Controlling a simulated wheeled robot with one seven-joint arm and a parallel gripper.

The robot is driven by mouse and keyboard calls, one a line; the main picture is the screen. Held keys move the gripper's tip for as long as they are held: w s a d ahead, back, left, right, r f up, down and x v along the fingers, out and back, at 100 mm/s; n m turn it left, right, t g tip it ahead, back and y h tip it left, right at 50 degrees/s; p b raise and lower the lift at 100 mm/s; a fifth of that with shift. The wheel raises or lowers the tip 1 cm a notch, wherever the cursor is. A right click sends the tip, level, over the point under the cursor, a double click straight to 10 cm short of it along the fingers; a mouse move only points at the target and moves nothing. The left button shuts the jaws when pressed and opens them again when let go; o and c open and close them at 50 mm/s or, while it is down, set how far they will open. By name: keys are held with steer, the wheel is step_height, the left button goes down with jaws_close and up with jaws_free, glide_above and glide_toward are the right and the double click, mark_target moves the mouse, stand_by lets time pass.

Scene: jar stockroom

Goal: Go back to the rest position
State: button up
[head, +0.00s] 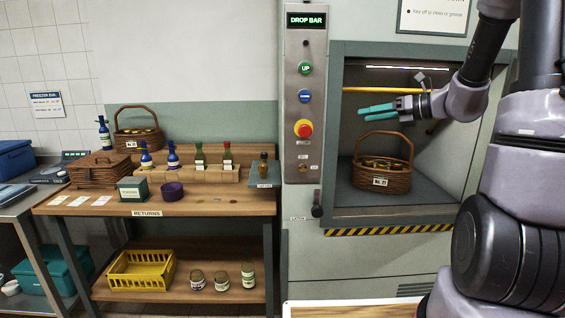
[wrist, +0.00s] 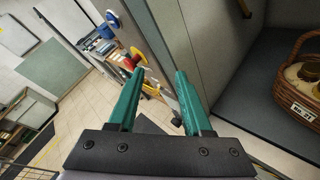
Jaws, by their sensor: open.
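My gripper (head: 376,113) is open and empty, with teal fingers pointing left inside the opening of the drop bar unit. A wicker basket (head: 382,180) with a handle and a number tag stands upright on the grey floor of the opening, below and apart from my gripper. In the wrist view, my gripper's two teal fingers (wrist: 156,100) are spread with nothing between them. Part of the basket (wrist: 296,112) shows at the right edge of that view, with round items inside.
A yellow bar (head: 382,90) runs across the opening behind my gripper. The control panel (head: 304,110) with green, blue and red buttons stands left of the opening. The returns table (head: 210,203) at left holds bottles and baskets. A yellow crate (head: 141,270) sits on its lower shelf.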

steer(key=s+a+r+n+g+h, duration=0.2)
steer(key=s+a+n, duration=0.1)
steer(key=s+n, duration=0.4)
steer(key=s+a+r+n+g+h, duration=0.1)
steer(key=s+a+n+g, duration=0.2)
steer(key=s+n, duration=0.45)
steer(key=s+d+r+n+t+h, duration=0.3)
steer(key=s+d+n+h, duration=0.2)
steer(key=s+n, duration=0.5)
steer(key=n+h, duration=0.1)
steer(key=n, duration=0.2)
steer(key=shift+d+r+h, duration=0.25)
steer(key=shift+h, duration=0.15)
